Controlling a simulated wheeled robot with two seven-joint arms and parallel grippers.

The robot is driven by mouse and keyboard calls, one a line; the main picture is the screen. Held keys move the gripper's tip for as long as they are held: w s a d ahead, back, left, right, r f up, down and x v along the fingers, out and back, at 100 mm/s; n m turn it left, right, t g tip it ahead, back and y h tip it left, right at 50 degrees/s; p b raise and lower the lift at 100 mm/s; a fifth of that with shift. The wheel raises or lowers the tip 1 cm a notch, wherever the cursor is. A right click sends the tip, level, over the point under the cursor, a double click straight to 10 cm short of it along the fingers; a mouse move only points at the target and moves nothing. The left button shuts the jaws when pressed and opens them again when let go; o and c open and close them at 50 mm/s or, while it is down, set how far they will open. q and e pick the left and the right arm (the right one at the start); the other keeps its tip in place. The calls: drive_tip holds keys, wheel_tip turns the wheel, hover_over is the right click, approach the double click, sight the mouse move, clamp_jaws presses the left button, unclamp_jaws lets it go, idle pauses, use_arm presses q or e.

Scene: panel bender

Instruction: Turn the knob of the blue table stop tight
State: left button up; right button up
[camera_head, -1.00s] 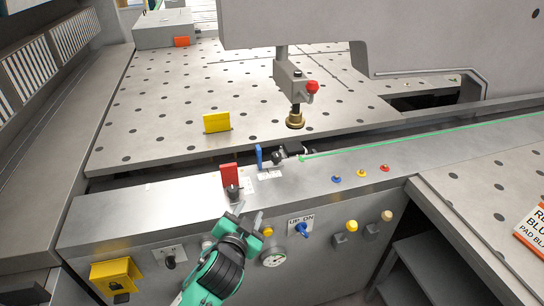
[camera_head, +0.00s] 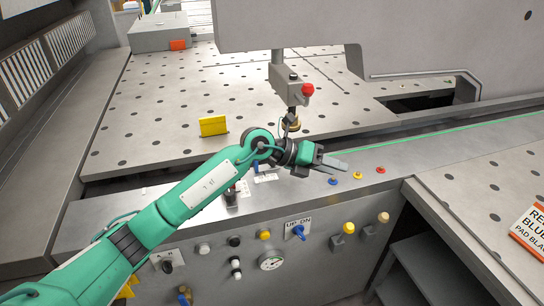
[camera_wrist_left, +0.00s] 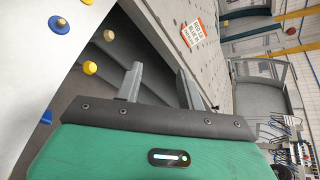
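The blue table stop and its knob are hidden behind my left arm in the head view. My left gripper (camera_head: 335,163) reaches past that spot, above the front rail (camera_head: 420,150), and points right. In the left wrist view its two fingers (camera_wrist_left: 160,82) stand apart with nothing between them. The black knob of the red stop (camera_head: 231,198) shows just below my forearm; most of the red stop is covered. My right gripper is in neither view.
A yellow stop (camera_head: 213,126) stands on the perforated table. A post with a red button (camera_head: 307,90) hangs close behind my left wrist. Blue, yellow and red buttons (camera_head: 357,175) sit on the rail near the fingers.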

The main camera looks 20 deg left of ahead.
use_arm(q)
drive_tip(key=w+a+r+n+y, duration=0.1)
drive_tip(key=w+a+y, duration=0.4)
drive_tip(key=a, duration=0.5)
drive_tip(key=w+a+r+n+y, duration=0.1)
drive_tip(key=w+a+y, duration=0.2)
drive_tip(key=a+y, duration=0.55)
drive_tip(key=shift+h, duration=0.85)
drive_tip(key=p+x, duration=0.1)
drive_tip(key=x, duration=0.3)
drive_tip(key=a+p+x, duration=0.1)
drive_tip(key=x, duration=0.3)
drive_tip(key=p+x, duration=0.1)
drive_tip(key=x, duration=0.3)
drive_tip(key=shift+w+a+f+p, duration=0.1)
drive_tip(key=shift+a+f+p, duration=0.05)
drive_tip(key=shift+f+p, duration=0.15)
drive_tip(key=shift+w+f, duration=0.2)
drive_tip(key=shift+f, duration=0.35)
